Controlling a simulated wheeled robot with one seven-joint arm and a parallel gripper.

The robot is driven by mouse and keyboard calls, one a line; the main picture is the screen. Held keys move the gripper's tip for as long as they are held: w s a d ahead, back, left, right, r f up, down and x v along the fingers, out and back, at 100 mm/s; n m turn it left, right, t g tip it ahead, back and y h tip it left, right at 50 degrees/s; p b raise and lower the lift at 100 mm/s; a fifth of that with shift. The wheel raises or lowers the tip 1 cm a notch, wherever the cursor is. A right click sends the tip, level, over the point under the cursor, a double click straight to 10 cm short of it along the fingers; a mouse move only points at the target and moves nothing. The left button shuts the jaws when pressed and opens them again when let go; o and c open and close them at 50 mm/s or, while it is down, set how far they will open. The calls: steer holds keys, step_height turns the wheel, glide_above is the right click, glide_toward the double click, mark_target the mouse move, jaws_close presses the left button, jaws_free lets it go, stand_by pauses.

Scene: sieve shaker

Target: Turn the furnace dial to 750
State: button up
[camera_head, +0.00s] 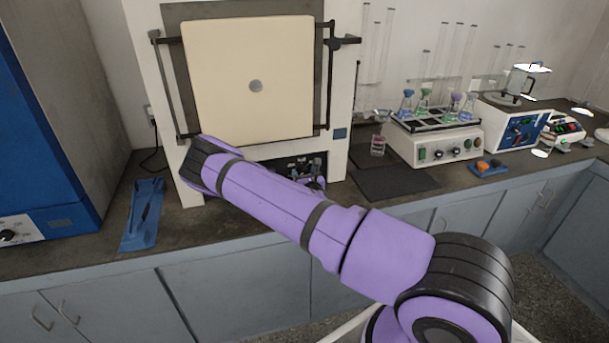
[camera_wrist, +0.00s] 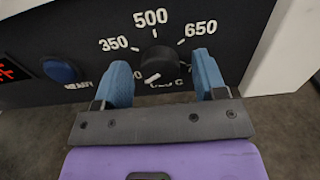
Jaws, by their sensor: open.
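The furnace (camera_head: 339,95) stands on the bench in the head view, its cream door shut. Its black control panel (camera_head: 273,166) is below the door and partly hidden by my arm. In the wrist view the black dial (camera_wrist: 158,58) is on this panel, with 350, 500 and 650 printed around its top. Its white mark is low on the knob, slanting toward the lower left. Other markings are partly hidden by the blue fingers. My gripper (camera_wrist: 161,66) is open, with one finger on each side of the dial. I cannot tell whether they touch it.
A blue button (camera_wrist: 61,69) and a red display (camera_wrist: 10,70) are left of the dial. In the head view, a blue tray (camera_head: 142,215) lies left of the furnace. A dark mat (camera_head: 395,182) and a shaker with flasks (camera_head: 440,143) are to the right.

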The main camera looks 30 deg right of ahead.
steer(key=c, duration=0.9)
steer(key=m, duration=0.5)
steer(key=shift+m, duration=0.3)
steer(key=m, duration=1)
steer(key=shift+m, duration=0.4)
steer(key=m, duration=0.4)
steer(key=shift+m, duration=0.7)
